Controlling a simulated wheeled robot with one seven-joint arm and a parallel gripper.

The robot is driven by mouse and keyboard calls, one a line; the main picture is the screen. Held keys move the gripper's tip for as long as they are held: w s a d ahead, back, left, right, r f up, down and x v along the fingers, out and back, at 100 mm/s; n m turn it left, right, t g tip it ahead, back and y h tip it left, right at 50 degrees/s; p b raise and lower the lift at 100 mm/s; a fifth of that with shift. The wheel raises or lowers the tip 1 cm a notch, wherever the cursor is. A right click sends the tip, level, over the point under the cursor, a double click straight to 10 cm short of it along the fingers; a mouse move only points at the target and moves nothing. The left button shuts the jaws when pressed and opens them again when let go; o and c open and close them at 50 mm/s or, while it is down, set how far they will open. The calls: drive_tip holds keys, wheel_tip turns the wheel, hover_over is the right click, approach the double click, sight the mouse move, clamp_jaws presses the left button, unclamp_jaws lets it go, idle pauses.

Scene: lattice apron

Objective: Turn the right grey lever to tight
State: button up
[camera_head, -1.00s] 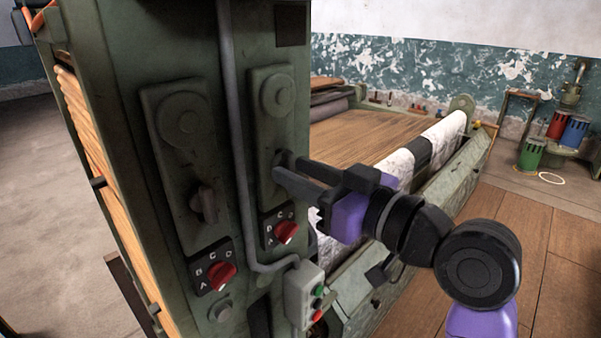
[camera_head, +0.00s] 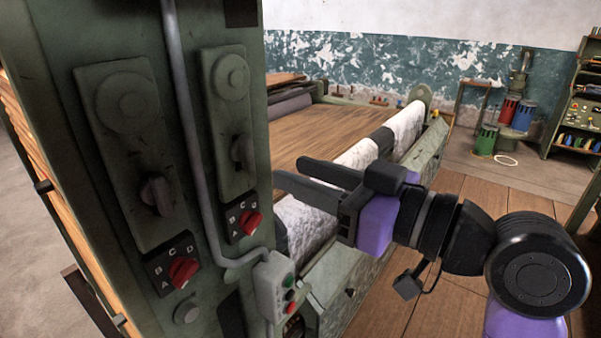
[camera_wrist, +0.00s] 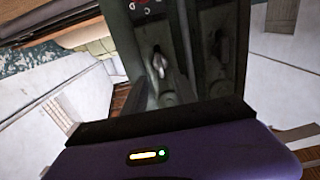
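The right grey lever (camera_head: 240,152) sits on the right raised plate (camera_head: 228,105) of the green machine column, below a round disc, and points roughly up and down. In the wrist view the lever (camera_wrist: 158,62) shows upside down, ahead of my gripper. My gripper (camera_head: 288,170) is just right of the column, its two dark fingers apart and nothing between them. The fingers are clear of the lever. I can make out no "tight" marking.
A similar left grey lever (camera_head: 157,193) is on the left plate. Red selector knobs (camera_head: 250,222) (camera_head: 183,272) sit below the levers. A grey conduit (camera_head: 187,110) runs between the plates to a button box (camera_head: 275,288). A white-covered roller (camera_head: 350,160) lies behind my gripper.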

drive_tip(key=w+d+r+m+t+h, duration=0.2)
drive_tip(key=w+d+r+m+t, duration=0.1)
drive_tip(key=d+r+m+t, duration=0.25)
drive_tip(key=s+d+f+m+t+h, duration=0.25)
drive_tip(key=d+f+h, duration=0.25)
drive_tip(key=f, duration=0.3)
drive_tip(key=s+d+f+m+t+h, duration=0.25)
drive_tip(key=d+f+m+h, duration=0.2)
drive_tip(key=f, duration=0.25)
drive_tip(key=s+d+f+g+h, duration=0.1)
drive_tip(key=s+f+g, duration=0.1)
drive_tip(key=s+f, duration=0.5)
drive_tip(key=s+d+f+n+g, duration=0.1)
drive_tip(key=s+f, duration=0.6)
drive_tip(key=s, duration=0.8)
drive_tip(key=s+d+f+n+g+h, duration=0.1)
drive_tip(key=s+f+g, duration=0.2)
drive_tip(key=s+f, duration=0.5)
drive_tip(key=s, duration=0.2)
drive_tip(key=shift+s+d+g+h, duration=0.2)
drive_tip(key=shift+s+g+h, duration=0.15)
drive_tip(key=shift+s, duration=0.05)
